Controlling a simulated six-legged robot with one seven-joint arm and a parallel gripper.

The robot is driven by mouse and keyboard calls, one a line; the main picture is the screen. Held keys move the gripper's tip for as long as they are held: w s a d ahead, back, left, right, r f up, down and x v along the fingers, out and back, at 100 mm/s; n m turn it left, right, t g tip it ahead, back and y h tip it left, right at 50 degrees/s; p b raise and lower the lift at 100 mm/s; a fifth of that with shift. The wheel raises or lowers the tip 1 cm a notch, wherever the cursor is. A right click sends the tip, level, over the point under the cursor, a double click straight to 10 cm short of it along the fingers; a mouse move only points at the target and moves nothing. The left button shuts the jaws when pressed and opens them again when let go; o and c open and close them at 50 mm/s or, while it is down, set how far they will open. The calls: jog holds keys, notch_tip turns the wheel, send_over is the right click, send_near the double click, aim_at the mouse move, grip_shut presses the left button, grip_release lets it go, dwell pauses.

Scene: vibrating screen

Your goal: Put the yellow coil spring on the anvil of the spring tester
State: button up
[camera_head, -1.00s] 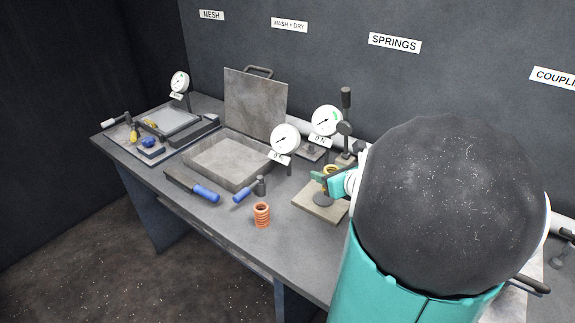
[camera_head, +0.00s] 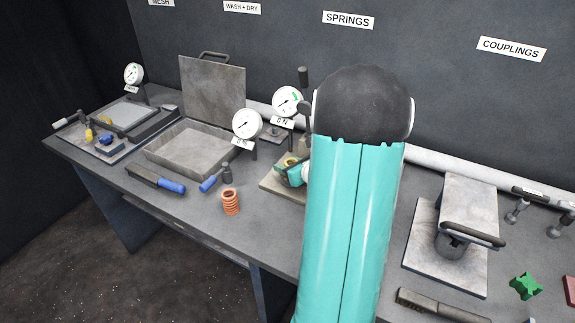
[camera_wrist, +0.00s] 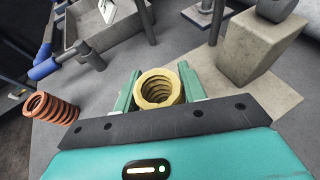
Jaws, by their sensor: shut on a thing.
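My gripper (camera_wrist: 158,92) is shut on the yellow coil spring (camera_wrist: 157,87), one finger on each side of it. The spring is upright, with its open top facing the wrist camera. In the head view the spring (camera_head: 291,160) shows partly, between the fingers of my gripper (camera_head: 292,170) over the spring tester's pale base plate (camera_head: 271,186). The plate (camera_wrist: 213,78) and a thick pale block (camera_wrist: 256,48) show beyond the spring in the wrist view. The anvil is hidden by the gripper and arm, so I cannot tell whether the spring touches it.
An orange coil spring (camera_head: 230,202) stands left of the plate, near the blue-handled tool (camera_head: 209,183). Dial gauges (camera_head: 247,123) and a metal tray (camera_head: 154,157) stand behind and left. My arm covers the bench just right of the tester.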

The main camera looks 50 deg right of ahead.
jog(key=o, duration=1.1)
jog(key=shift+f, duration=0.1)
jog(key=shift+c, duration=0.2)
